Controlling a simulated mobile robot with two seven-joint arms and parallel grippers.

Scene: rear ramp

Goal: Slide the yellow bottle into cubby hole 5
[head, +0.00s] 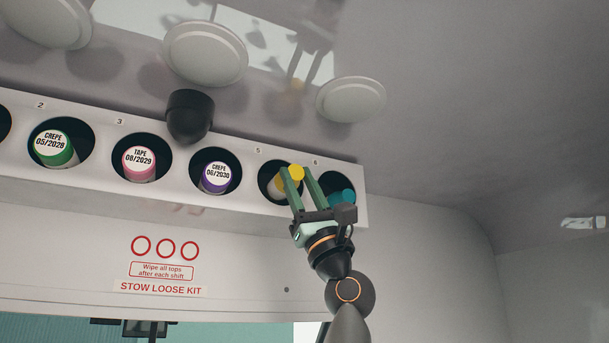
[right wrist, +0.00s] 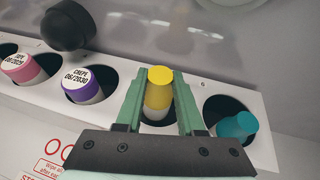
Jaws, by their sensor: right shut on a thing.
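The yellow bottle (head: 297,172) has a yellow cap end facing out and a paler lower body. My right gripper (head: 304,174) is shut on it, a green finger on each side. The bottle is lined up with cubby hole 5 (head: 267,176), the dark round opening under the label 5. In the right wrist view the bottle (right wrist: 158,92) stands tilted between the fingers, its white lower end over or inside the dark opening. How deep it sits cannot be told; the fingers hide part of the hole's rim. My left gripper is not in view.
Hole 6 to the right holds a teal-capped bottle (head: 342,196). Holes to the left hold purple (head: 215,178), pink (head: 139,163) and green (head: 53,149) bottles. A black dome (head: 190,115) juts out above the row, and round white ceiling discs (head: 351,99) lie above.

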